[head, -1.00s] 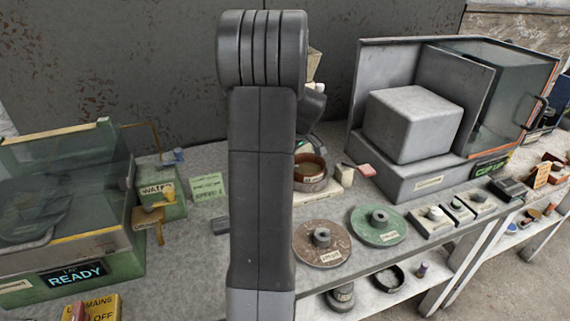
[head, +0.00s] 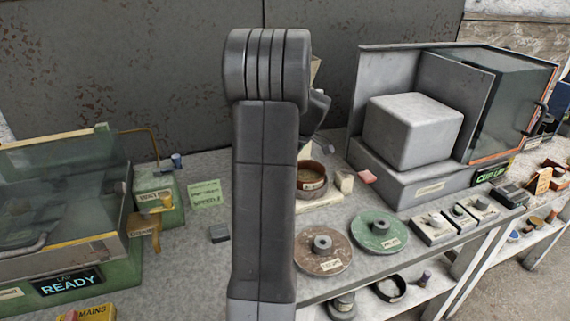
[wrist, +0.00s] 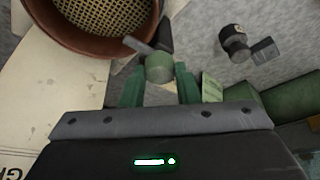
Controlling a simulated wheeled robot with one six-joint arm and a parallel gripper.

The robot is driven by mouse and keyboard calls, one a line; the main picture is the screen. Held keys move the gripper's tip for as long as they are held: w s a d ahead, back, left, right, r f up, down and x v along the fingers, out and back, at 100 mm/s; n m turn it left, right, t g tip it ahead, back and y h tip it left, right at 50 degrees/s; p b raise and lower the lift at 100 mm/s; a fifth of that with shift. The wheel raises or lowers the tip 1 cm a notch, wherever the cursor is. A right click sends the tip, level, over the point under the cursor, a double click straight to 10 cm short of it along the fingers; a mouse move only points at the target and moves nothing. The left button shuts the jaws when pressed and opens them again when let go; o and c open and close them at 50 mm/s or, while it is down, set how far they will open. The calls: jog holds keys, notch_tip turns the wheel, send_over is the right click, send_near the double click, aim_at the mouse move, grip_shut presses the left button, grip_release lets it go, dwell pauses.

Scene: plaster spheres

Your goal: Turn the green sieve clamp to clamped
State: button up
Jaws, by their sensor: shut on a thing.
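The green sieve clamp (wrist: 159,68) shows in the wrist view as a round green knob beside the sieve, with a grey bar pointing up-left towards the rim. My gripper (wrist: 158,79) has its two green fingers on either side of the knob and is shut on it. The brown-rimmed sieve (wrist: 92,22) with yellowish mesh lies at upper left, partly cut off. The sieve also shows in the head view (head: 311,176), just right of my arm. My arm hides the gripper and the clamp there.
A brown disc (head: 335,264) and a green disc (head: 362,240) lie near the bench's front edge. A grey machine (head: 425,185) stands at right, a green READY machine (head: 110,275) at left. A dark knob with a tab (wrist: 236,43) sits right of the clamp in the wrist view.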

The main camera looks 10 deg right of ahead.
jog(key=o, duration=1)
jog(key=shift+c, duration=0.2)
jog(key=v, duration=1.4)
jog(key=shift+w+f, duration=0.1)
jog(key=shift+w, duration=0.05)
jog(key=x, duration=1.3)
jog(key=shift+a+f, duration=0.15)
jog(key=shift+f, duration=0.2)
jog(key=shift+r, duration=0.1)
